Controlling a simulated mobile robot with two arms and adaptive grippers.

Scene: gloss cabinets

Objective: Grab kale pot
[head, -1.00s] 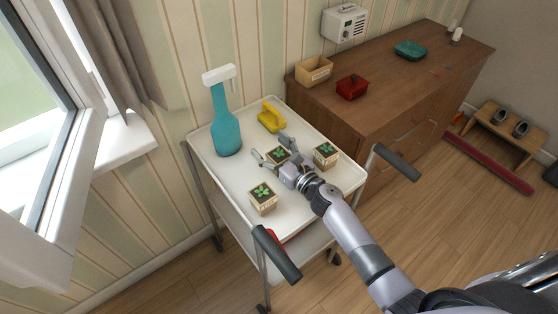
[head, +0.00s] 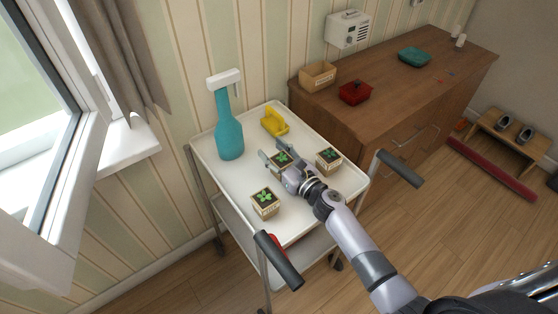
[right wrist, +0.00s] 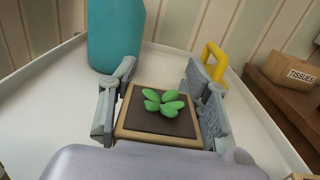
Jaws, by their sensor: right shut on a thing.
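Three small square plant pots with green leaves stand on the white trolley top (head: 225,185). The middle pot (head: 282,157) is between the fingers of my right gripper (head: 278,154), which is shut on it. In the right wrist view this pot (right wrist: 157,123) shows dark soil and a green sprout, with one finger on each side. A second pot (head: 265,204) stands nearer the front left, and a third pot (head: 328,159) stands to the right. I cannot read their labels, so I cannot tell which is kale. My left gripper is not in view.
A wooden cabinet (head: 370,120) adjoins on the right, with a tissue box (head: 318,77) and red dish (head: 355,92). The trolley's left front is clear.

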